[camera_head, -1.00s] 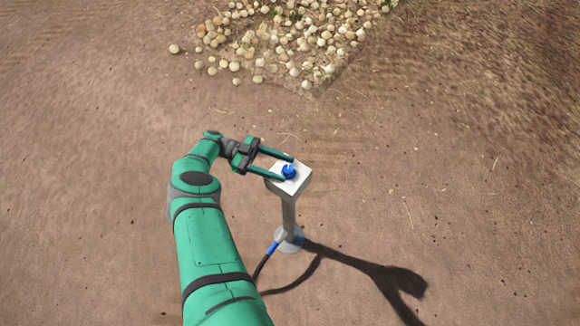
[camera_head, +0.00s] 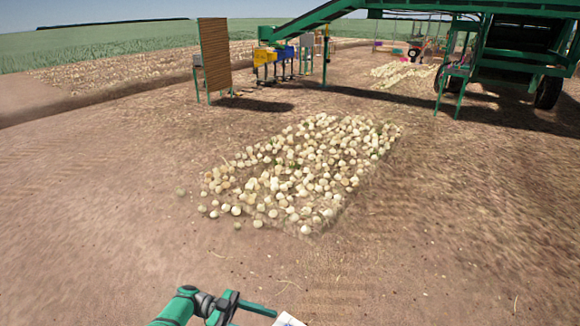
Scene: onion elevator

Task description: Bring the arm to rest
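My gripper (camera_head: 268,322) is at the bottom edge of the head view, partly cut off. One green finger shows, set at the outer end of the dark palm and pointing right, so the gripper looks open. The other finger is below the frame. The green wrist of my arm shows to the left of it. A corner of the white box top (camera_head: 288,320) shows just right of the visible fingertip. The blue knob on the box is out of the frame, so I cannot see whether the fingers touch it.
A heap of onions (camera_head: 300,170) lies on bare soil ahead. Behind it stand a brown panel (camera_head: 215,53), yellow and blue boxes (camera_head: 265,56) and a large green machine (camera_head: 525,55) with a conveyor. Bare ground surrounds the heap.

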